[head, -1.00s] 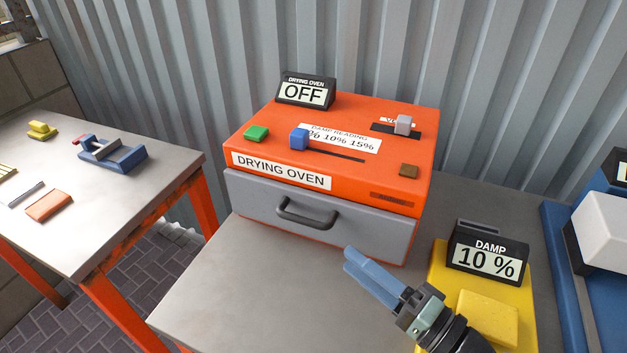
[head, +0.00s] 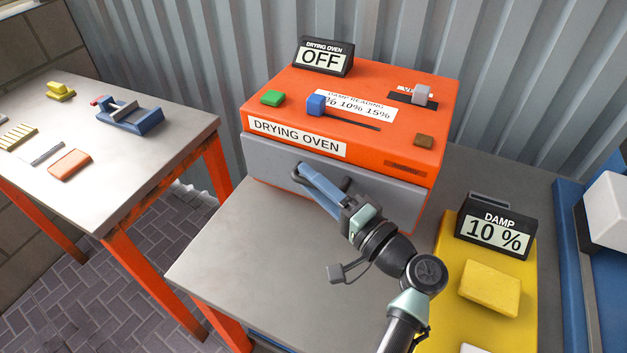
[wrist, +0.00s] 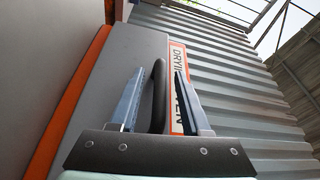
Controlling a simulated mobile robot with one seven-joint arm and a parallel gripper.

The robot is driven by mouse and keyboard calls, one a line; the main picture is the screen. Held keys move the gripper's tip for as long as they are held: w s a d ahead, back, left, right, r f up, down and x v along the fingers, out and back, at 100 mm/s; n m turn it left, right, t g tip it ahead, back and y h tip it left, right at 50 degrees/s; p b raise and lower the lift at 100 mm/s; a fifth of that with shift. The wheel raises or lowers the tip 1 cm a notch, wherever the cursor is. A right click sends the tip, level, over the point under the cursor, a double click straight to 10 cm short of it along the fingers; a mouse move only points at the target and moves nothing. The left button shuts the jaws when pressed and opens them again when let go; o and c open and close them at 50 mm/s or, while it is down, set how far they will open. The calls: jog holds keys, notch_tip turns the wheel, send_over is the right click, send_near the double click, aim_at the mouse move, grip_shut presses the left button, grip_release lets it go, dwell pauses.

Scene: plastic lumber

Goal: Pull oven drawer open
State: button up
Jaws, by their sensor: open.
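The orange drying oven (head: 365,125) stands on the grey table, and its display reads OFF. Its grey drawer (head: 390,192) looks closed, flush with the front. The dark drawer handle (wrist: 157,95) shows in the wrist view between the two blue fingers of my gripper (wrist: 152,88). In the head view my gripper (head: 305,172) is at the drawer front and partly hides the handle (head: 345,183). My gripper is open, with a finger on each side of the handle and gaps visible. I cannot tell whether either finger touches it.
A yellow damp meter (head: 490,280) reading 10 % stands right of my arm. A blue machine (head: 575,240) is at the far right. The grey table (head: 240,260) is clear in front of the drawer. A second table (head: 95,180) with small parts is at left.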

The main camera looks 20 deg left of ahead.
jog(key=shift+c, duration=0.3)
grip_shut()
dwell(1.2)
